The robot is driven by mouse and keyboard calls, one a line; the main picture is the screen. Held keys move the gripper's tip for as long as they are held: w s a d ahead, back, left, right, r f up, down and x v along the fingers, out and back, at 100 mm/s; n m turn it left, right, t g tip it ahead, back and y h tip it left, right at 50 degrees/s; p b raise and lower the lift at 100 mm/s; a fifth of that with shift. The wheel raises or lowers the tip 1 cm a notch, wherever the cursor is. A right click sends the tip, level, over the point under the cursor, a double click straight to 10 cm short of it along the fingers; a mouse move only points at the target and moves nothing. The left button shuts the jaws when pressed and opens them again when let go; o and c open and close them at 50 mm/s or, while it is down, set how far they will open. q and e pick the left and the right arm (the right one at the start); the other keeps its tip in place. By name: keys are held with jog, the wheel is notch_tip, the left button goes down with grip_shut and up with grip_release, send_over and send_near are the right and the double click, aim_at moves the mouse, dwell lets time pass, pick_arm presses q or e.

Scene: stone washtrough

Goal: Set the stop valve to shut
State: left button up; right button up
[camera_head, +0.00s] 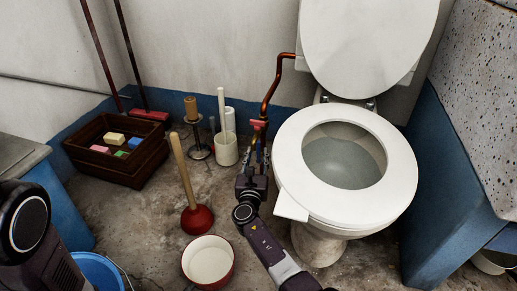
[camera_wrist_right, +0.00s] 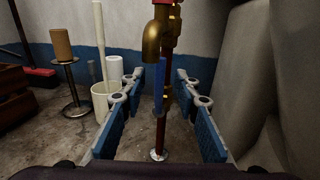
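The stop valve (camera_head: 258,124) shows in the head view as a small red handle on the copper pipe, left of the toilet. In the right wrist view its brass body (camera_wrist_right: 154,38) is at top centre, with a bit of red at the picture's top edge. A narrow blue strip (camera_wrist_right: 158,84) shows just below the brass; I cannot tell what it is. My right gripper (camera_head: 257,157) is open just below the red handle. In the wrist view its blue-padded fingers (camera_wrist_right: 157,112) stand apart on both sides of the pipe, with no visible contact. My left gripper is out of view.
The toilet (camera_head: 398,170) stands close to the right of my right gripper. A brush holder (camera_head: 227,150), a plunger (camera_head: 196,217) and a white bowl (camera_head: 208,262) stand to the left. A wooden crate (camera_head: 75,150) is further left. The pipe (camera_wrist_right: 161,130) meets the floor at a flange.

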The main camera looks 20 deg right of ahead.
aim_at(258, 148)
jog(key=b+x, duration=0.1)
jog(key=x, duration=0.2)
jog(key=shift+w+d+f+b, duration=0.1)
jog(key=shift+w+f+b, duration=0.1)
jog(key=shift+w+b, duration=0.15)
jog(key=shift+w+d+r, duration=0.1)
jog(key=shift+w+d, duration=0.1)
jog(key=shift+w, duration=0.2)
grip_shut()
